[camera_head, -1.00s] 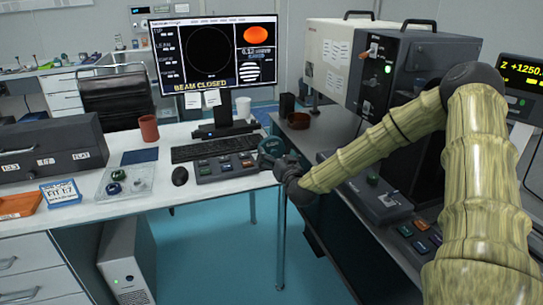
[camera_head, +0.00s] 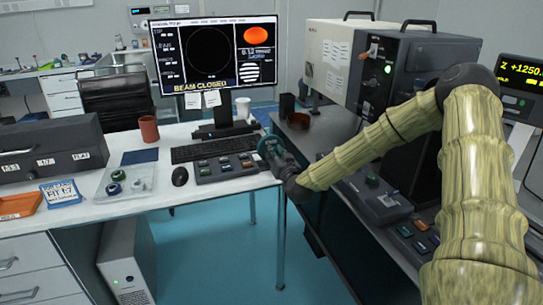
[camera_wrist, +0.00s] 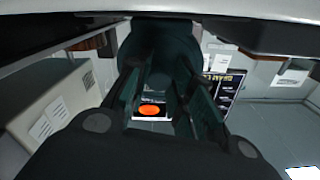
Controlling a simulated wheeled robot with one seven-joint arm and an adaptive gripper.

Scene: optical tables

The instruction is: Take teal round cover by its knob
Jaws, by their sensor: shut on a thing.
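The teal round cover (camera_head: 269,147) is at the end of my arm, in front of the desk's right end, near the button panel. It appears as a tilted disc, held off the desk. My gripper (camera_head: 279,157) is behind it and shut on it. The knob is hidden between the fingers and cannot be made out. In the wrist view my two dark fingers (camera_wrist: 163,85) reach forward with a gap between them, and a dark round shape shows beyond their tips.
The white desk (camera_head: 130,212) holds a keyboard (camera_head: 213,148), a button panel (camera_head: 225,167), a mouse (camera_head: 180,176), a red-brown cup (camera_head: 149,128) and a clear tray (camera_head: 142,178). A monitor (camera_head: 215,60) stands behind. The dark bench (camera_head: 330,130) is at right. Open floor lies between.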

